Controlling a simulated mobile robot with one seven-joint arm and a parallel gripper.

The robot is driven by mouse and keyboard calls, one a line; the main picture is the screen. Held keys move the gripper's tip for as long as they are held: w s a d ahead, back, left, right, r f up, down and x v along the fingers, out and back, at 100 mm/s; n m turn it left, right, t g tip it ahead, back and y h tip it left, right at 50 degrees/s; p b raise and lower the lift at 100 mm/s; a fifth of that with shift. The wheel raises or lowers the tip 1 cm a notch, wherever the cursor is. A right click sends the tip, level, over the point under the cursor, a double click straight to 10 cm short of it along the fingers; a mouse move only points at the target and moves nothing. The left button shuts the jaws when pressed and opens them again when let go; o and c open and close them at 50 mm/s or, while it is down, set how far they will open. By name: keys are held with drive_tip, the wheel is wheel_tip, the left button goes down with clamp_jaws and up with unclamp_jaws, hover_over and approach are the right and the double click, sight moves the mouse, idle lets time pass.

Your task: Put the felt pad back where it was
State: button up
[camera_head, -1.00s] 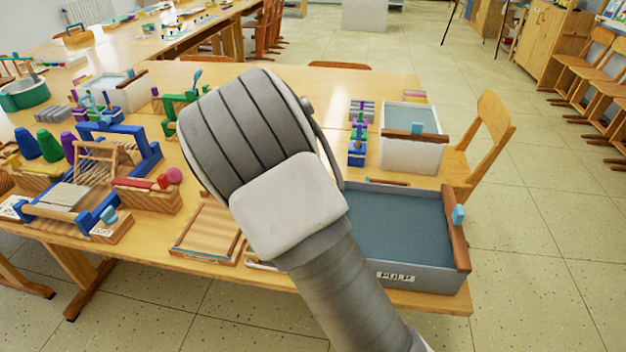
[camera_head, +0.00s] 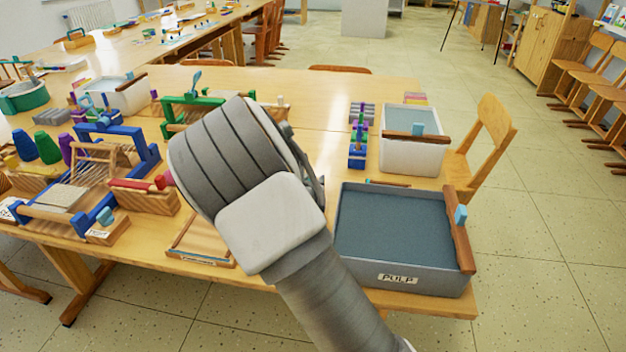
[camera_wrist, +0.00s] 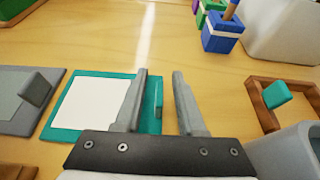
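My gripper (camera_wrist: 160,100) shows in the wrist view with its two fingers apart, pointing down toward the wooden table. A teal pad (camera_wrist: 55,133) with a white sheet (camera_wrist: 92,103) on it lies under and left of the fingers. A small upright teal tab (camera_wrist: 158,98) shows in the gap between the fingers, apart from the right finger; contact with the left one is unclear. A grey pad (camera_wrist: 14,110) with a grey block (camera_wrist: 36,87) lies further left. I cannot tell which pad is the felt one. In the head view my arm hides the gripper and both pads.
A grey vat marked PULP (camera_head: 420,283) stands at the table's front right; a white vat (camera_head: 412,155) stands behind it. A wooden frame with a teal knob (camera_wrist: 275,95) lies right of my fingers. A blue block stand (camera_wrist: 222,35) is beyond. Blue loom (camera_head: 150,152) crowds the left.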

drive_tip(key=shift+r, duration=0.25)
drive_tip(key=p+v, duration=0.3)
drive_tip(key=v, duration=0.9)
drive_tip(key=shift+f, duration=0.1)
